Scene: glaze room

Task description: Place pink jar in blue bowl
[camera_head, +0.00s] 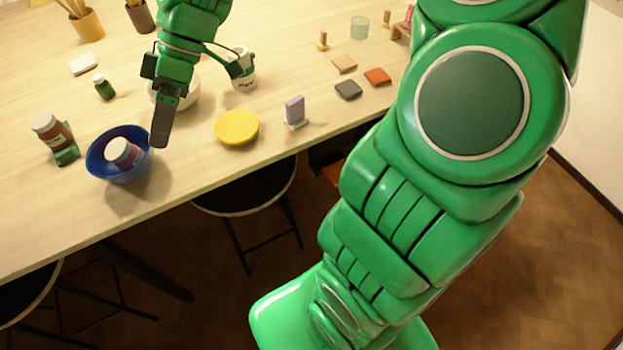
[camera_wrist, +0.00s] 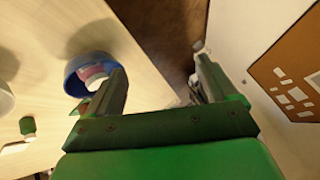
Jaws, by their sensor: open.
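The pink jar (camera_head: 122,152), with a grey-white lid, lies tilted inside the blue bowl (camera_head: 93,168) near the front edge of the table. In the wrist view the blue bowl (camera_wrist: 74,86) and the pink jar (camera_wrist: 92,73) show left of the left finger, which overlaps the bowl's edge in the picture. My gripper (camera_head: 200,108) is open and empty, to the right of the bowl and apart from the jar. Its spread fingers also show in the wrist view (camera_wrist: 160,66).
A brown jar (camera_head: 50,132) on a green stand is left of the bowl. A yellow disc (camera_head: 237,127), a white mug (camera_head: 243,75), a white bowl (camera_head: 188,93) and a purple block on a stand (camera_head: 295,110) are to the right. A green bottle (camera_head: 103,88) stands behind.

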